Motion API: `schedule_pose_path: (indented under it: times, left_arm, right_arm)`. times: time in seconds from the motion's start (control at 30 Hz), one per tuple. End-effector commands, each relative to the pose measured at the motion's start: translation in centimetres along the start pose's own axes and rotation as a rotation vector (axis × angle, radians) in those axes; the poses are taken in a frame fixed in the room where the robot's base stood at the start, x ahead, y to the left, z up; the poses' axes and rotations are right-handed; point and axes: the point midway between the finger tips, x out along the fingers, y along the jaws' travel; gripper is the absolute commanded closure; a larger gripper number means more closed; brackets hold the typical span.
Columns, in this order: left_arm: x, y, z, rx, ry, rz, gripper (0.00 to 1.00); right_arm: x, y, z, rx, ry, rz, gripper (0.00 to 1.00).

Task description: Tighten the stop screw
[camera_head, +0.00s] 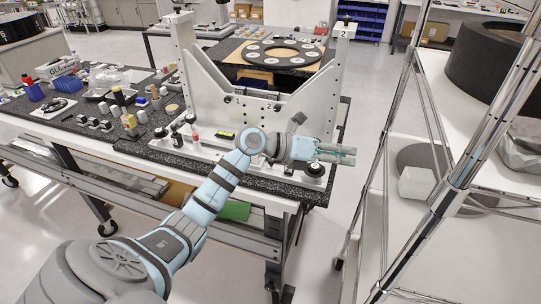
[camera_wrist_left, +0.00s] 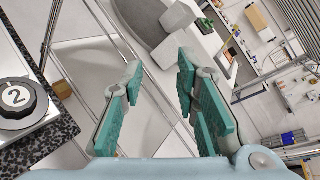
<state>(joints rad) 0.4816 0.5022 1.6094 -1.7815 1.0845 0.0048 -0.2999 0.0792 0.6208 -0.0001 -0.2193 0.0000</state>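The white mirror fixture (camera_head: 262,105) stands on the black speckled table, with a tall post at each side. A black round knob marked 2 (camera_wrist_left: 17,97) shows at the left edge of the left wrist view, on a white base. A dark knob (camera_head: 315,169) stands low at the fixture's front right corner in the head view, partly hidden beneath my gripper. I cannot tell which part is the stop screw. My left gripper (camera_head: 345,155) has teal fingers, also seen in the left wrist view (camera_wrist_left: 160,65). They are apart and empty, beyond the table's right edge. My right gripper is not in view.
Bottles and small parts crowd the left of the table (camera_head: 240,176). A black ring (camera_head: 281,54) lies on a table behind the fixture. A metal-post rack (camera_head: 410,190) stands at the right, across a strip of open floor.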

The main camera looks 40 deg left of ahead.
Motion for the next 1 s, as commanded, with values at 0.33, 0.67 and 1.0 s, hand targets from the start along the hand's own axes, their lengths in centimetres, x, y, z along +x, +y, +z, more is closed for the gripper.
schedule_pose_path:
  times: [0.33, 0.67, 1.0]
  left_arm:
    - [-18.2, 11.0, 4.6, 0.095, 0.526, 0.900, 0.72]
    - [-14.4, 16.9, 1.3, 0.089, 0.537, 0.903, 0.72]
    - [-11.4, 21.4, -0.9, 0.093, 0.532, 0.904, 0.72]
  right_arm:
    - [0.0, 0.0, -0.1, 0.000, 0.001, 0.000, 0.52]
    - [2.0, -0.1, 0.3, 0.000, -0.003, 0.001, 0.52]
    - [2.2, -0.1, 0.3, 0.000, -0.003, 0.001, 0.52]
